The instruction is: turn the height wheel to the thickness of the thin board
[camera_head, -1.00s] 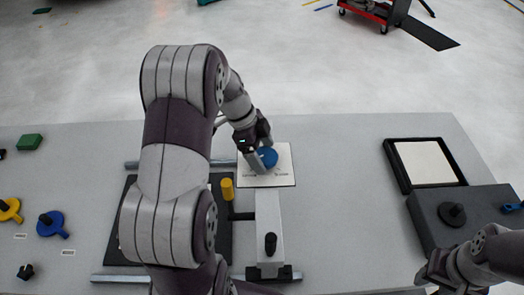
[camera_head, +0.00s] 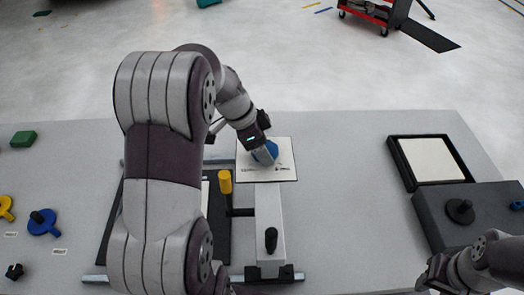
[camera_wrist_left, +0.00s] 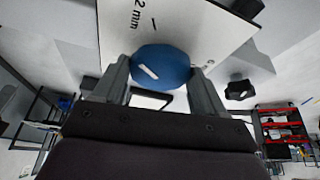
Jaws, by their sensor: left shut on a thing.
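The blue height wheel (camera_head: 265,153) sits on a white scale plate (camera_head: 284,171) at the far end of a light grey bar. My left gripper (camera_wrist_left: 160,75) is shut on the wheel, one finger on each side. In the left wrist view the wheel (camera_wrist_left: 165,60) shows a white mark, and "2 mm" with a tick is printed on the plate beyond it. Most of the scale is too small to read or hidden. My right gripper (camera_head: 432,275) is at the lower right, away from the wheel; its jaws are unclear. I cannot tell which item is the thin board.
A yellow post (camera_head: 225,182) and a black knob (camera_head: 271,240) stand close to the wheel. A black-framed white panel (camera_head: 432,158) and a dark box (camera_head: 485,222) lie at the right. Blue (camera_head: 43,222) and yellow (camera_head: 5,208) knobs lie at the left.

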